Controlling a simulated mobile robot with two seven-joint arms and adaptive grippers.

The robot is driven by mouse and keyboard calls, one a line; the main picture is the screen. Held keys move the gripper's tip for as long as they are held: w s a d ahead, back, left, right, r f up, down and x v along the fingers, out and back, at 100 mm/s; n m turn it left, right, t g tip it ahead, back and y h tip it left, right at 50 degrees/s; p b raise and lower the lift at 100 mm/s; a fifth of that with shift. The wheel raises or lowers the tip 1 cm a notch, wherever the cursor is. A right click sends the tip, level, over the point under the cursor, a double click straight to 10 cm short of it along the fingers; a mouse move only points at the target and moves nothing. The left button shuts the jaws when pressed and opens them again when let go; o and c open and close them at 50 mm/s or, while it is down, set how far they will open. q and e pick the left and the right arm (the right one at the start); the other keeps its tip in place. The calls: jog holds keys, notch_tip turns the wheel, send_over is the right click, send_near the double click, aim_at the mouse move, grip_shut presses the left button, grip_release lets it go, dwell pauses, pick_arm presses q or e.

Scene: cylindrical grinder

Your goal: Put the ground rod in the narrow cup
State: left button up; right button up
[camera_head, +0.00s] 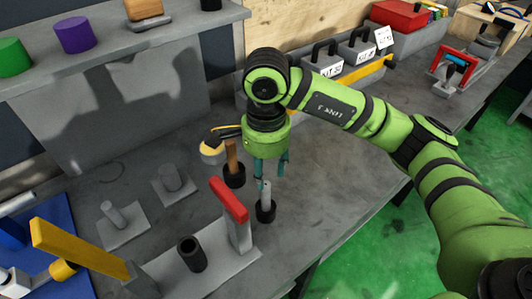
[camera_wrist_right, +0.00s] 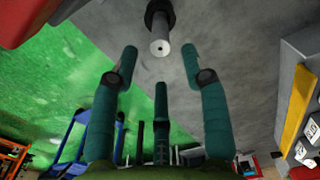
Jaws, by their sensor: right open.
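A grey metal rod (camera_head: 266,190) stands upright in a small black cup (camera_head: 266,212) on the grey bench. In the right wrist view, the rod's end face (camera_wrist_right: 160,47) shows beyond the fingertips, with the dark cup (camera_wrist_right: 159,15) around its far part. My right gripper (camera_head: 269,170) points down over the rod; its teal fingers (camera_wrist_right: 163,66) are spread and empty. A brown rod (camera_head: 231,153) stands in another black cup (camera_head: 234,176) just left. An empty black cup (camera_head: 191,254) stands nearer the front. I cannot tell which cup is the narrow one. My left gripper is out of view.
A red-topped post (camera_head: 229,200) stands close in front of the rod, and a yellow bar (camera_head: 80,250) lies front left. Grey stepped blocks (camera_head: 170,183) sit on the left. A shelf with green (camera_head: 14,57) and purple (camera_head: 75,35) cylinders is behind.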

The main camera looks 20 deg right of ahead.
notch_tip(320, 180, up, 7)
jog(key=shift+f+b, duration=0.2)
jog(key=shift+b, duration=0.1)
